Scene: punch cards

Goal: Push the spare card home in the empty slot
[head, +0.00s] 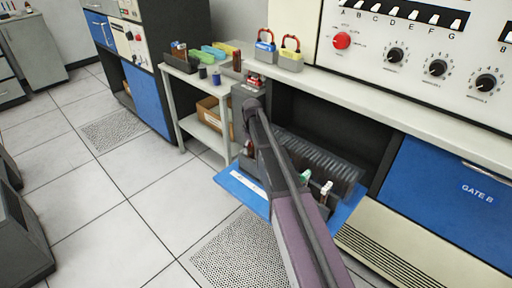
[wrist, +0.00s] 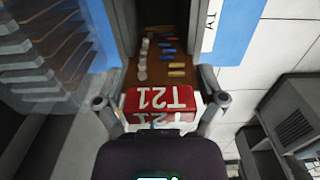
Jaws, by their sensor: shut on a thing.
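My gripper (wrist: 160,99) is shut on the red handle (wrist: 158,101) of the spare card, marked T21 and upside down in the wrist view. The card's brown board (wrist: 153,66), with small coloured and pale parts, runs away from the fingers between dark walls. I cannot tell how deep it sits. The ribbed grey card rack (wrist: 35,62) is left of the gripper in the wrist view. In the head view the rack (head: 318,158) is right of my wrist, and my arm hides part of it. The slot's inside is hidden.
A blue pull-out tray (head: 230,184) with a white label lies under the rack. A side table (head: 183,80) with bins and spools stands at the left.

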